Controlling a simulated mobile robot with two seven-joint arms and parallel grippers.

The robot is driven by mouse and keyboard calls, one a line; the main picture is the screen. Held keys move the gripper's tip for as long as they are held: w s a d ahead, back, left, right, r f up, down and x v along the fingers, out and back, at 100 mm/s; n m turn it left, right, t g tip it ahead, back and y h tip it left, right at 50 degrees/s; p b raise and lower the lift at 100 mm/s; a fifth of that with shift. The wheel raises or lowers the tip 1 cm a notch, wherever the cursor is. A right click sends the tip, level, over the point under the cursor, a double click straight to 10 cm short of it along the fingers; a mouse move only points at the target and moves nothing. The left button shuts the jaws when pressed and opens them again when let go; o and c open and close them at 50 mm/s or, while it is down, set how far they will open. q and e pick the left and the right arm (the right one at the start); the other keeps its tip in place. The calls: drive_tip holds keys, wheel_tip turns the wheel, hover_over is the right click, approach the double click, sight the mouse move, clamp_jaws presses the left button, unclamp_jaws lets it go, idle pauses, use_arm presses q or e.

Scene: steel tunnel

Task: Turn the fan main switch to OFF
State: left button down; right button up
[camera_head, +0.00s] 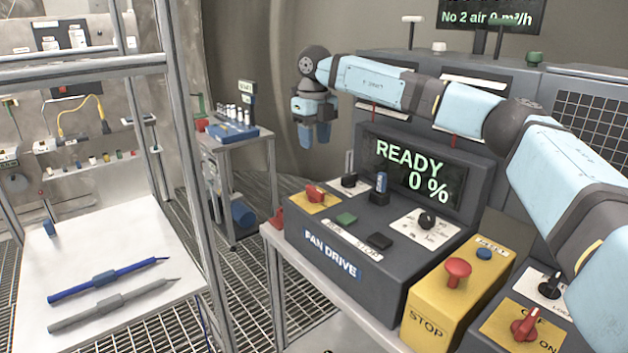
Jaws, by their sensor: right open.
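The grey fan drive console (345,240) has a display reading "READY 0 %". A red rotary switch (316,193) sits on a yellow plate at its left end; its markings are too small to read. A second red rotary switch (525,325) sits on a yellow plate at lower right, with "OFF" above and "ON" to its right. I cannot tell which of the two is the main switch. My right gripper (314,134) is open and empty, fingers pointing down. In the picture it appears above the console's left switch, touching nothing. My left gripper is not in view.
A yellow box with a red STOP button (458,270) stands right of the console. Other console controls include a black knob (427,221) and an upright blue-topped lever (381,184). A white-topped bench (120,250) holds two pen-like tools. A small cart (235,140) stands behind.

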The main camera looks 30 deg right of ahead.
sight(315, 189)
wheel_tip(315, 189, down, 14)
drive_tip(key=shift+s+r, duration=0.1)
drive_tip(key=shift+r, duration=0.15)
idle(0.3)
clamp_jaws()
